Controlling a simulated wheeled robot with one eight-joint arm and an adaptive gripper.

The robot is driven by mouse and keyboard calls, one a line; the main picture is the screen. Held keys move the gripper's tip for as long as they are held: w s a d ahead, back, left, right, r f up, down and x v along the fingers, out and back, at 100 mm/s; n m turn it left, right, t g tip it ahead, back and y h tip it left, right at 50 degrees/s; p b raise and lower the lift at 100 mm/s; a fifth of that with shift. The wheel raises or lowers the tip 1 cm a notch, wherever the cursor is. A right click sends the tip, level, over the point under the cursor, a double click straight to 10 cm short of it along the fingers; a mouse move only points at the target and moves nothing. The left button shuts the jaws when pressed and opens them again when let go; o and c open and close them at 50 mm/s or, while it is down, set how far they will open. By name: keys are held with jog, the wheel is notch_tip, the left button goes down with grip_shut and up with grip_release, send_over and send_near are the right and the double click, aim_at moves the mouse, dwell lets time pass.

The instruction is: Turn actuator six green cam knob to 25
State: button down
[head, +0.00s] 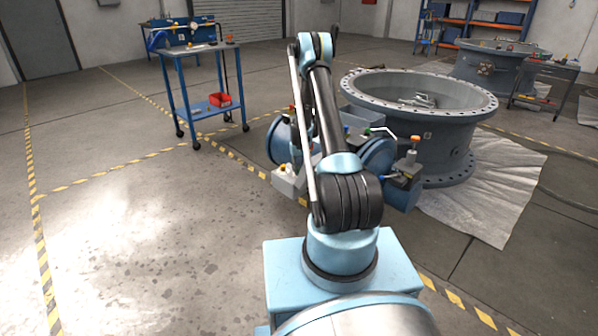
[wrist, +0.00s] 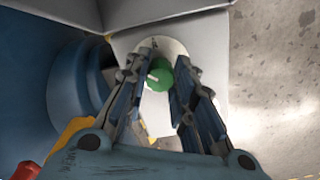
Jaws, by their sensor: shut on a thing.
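The green cam knob (wrist: 160,82) shows in the wrist view near the top middle, with a short white mark on its left side. It sits on a pale round dial (wrist: 172,48) on a light grey housing (wrist: 120,12). My gripper (wrist: 158,68) has its two fingers on either side of the knob, shut on it. The dial's figures are too small to read, and the fingers hide parts of its sides. In the head view my arm hides the gripper and the knob.
A blue cylinder body (wrist: 25,75) stands close on the left in the wrist view. In the head view, blue actuators (head: 281,143) surround my arm's far end. A large grey flanged ring (head: 445,140) stands behind right. A blue cart (head: 190,85) stands back left; the left floor is clear.

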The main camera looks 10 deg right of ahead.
aim_at(299, 169)
jog(key=shift+n, duration=1.1)
jog(key=c, duration=1.3)
grip_release()
jog(key=shift+c, duration=0.2)
notch_tip(299, 169, up, 12)
jog(key=shift+f, duration=0.1)
